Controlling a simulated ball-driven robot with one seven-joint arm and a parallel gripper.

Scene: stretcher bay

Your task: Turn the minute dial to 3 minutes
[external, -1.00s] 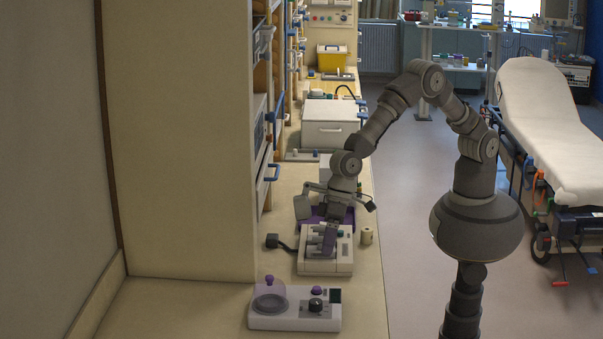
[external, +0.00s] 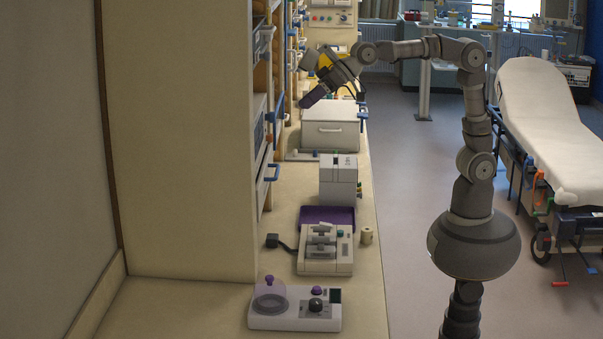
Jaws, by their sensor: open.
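A white device (external: 265,319) with a clear, purple-knobbed lid sits nearest on the counter. It carries a dark round knob (external: 316,304), likely the minute dial, with a purple button (external: 317,290) behind it and a small dark display (external: 335,295) at right. The dial's marking is too small to read. My gripper (external: 305,101) is high over the far part of the counter, tilted down to the left, near the large white box. It is open, with nothing visible in it, and far from the dial. Its fingers are small and partly unclear.
A second white device (external: 341,262) stands behind the first, with a purple tray (external: 348,218) behind it. A grey-white unit (external: 338,178) and a large white box (external: 330,138) stand farther back. A tall cabinet side (external: 180,140) bounds the left.

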